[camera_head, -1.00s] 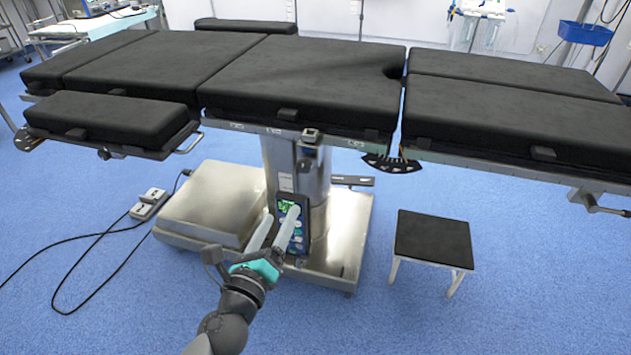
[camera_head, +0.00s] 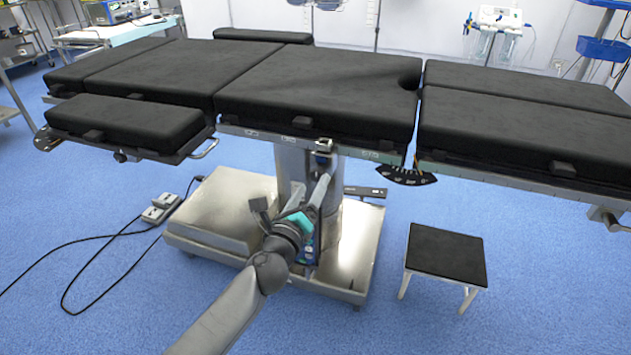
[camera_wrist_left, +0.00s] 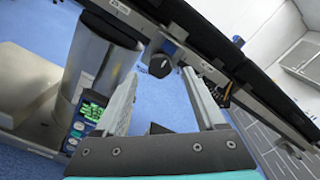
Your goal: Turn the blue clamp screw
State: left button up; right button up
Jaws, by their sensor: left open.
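The clamp (camera_head: 324,146) sits on the side rail of the operating table (camera_head: 320,90), just above the column. Its screw (camera_head: 322,159) looks small and dark blue in the head view. In the left wrist view the screw is a round dark knob (camera_wrist_left: 160,66), with a bluish part above it. My left gripper (camera_head: 311,183) is open and empty, below the screw and in front of the column. In the left wrist view its fingers (camera_wrist_left: 160,74) point toward the rail, and the knob appears between the fingertips, apart from both. My right gripper is in neither current view.
The metal base (camera_head: 210,215) and the hand control with a green display (camera_wrist_left: 92,110) are close to my left gripper. A black angle scale (camera_head: 405,176) hangs right of the clamp. A stool (camera_head: 446,253) stands at right. Cables and a foot pedal (camera_head: 160,207) lie at left.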

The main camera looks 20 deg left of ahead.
aim_at(317, 177)
pick_arm(q)
jog(key=shift+w+b, duration=0.4)
jog(key=shift+w, duration=1.4)
pick_arm(e)
jog(key=shift+w+r, duration=0.25)
jog(key=shift+r, duration=0.8)
pick_arm(q)
jog(key=shift+c, duration=0.4)
grip_shut()
